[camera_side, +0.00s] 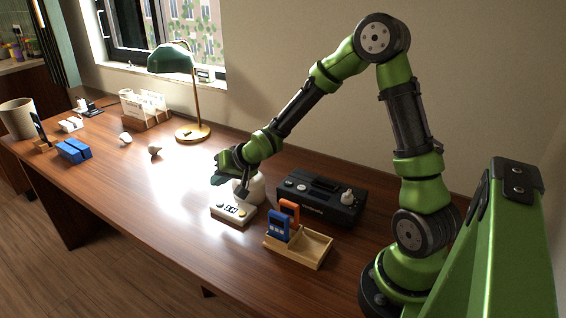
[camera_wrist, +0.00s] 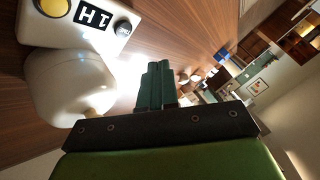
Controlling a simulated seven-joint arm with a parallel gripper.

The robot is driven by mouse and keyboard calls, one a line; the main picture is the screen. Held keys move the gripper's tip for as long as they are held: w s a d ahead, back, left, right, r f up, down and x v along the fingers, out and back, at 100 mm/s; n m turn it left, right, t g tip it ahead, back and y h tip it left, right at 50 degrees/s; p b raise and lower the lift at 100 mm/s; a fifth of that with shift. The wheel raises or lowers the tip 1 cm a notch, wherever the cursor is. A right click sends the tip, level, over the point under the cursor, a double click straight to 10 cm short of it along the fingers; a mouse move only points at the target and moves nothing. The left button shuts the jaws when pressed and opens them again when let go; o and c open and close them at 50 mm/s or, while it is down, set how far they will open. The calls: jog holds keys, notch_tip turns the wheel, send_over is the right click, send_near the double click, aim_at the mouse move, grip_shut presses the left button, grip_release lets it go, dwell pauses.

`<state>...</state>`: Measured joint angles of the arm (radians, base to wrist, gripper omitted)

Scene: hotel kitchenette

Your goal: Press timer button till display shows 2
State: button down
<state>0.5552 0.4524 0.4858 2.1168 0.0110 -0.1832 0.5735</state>
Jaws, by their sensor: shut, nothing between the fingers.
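The timer (camera_side: 233,214) is a small white box on the desk, with a dark display between two round buttons. In the wrist view the timer (camera_wrist: 90,12) is cut off at the top left. Its yellow button (camera_wrist: 53,9) and dark grey button (camera_wrist: 123,27) flank the display (camera_wrist: 94,17), which shows marks like "HT"; I cannot read a clear number. My gripper (camera_side: 240,192) is low over the timer's far side in the side view. In the wrist view its fingers (camera_wrist: 158,68) are together and empty, apart from the buttons in the picture. Contact with the timer cannot be told.
A rounded white object (camera_side: 254,186) stands right behind the timer. A black device (camera_side: 318,203) and a wooden tray (camera_side: 312,249) with blue and orange items are to the right. A green lamp (camera_side: 174,60) stands further back.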

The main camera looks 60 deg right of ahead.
aim_at(223, 204)
jog(key=shift+f, duration=2.1)
dwell(0.4)
jog(key=shift+f, duration=0.4)
jog(key=shift+f, duration=0.45)
dwell(0.6)
jog(key=shift+r, duration=0.8)
jog(key=shift+r, duration=2.55)
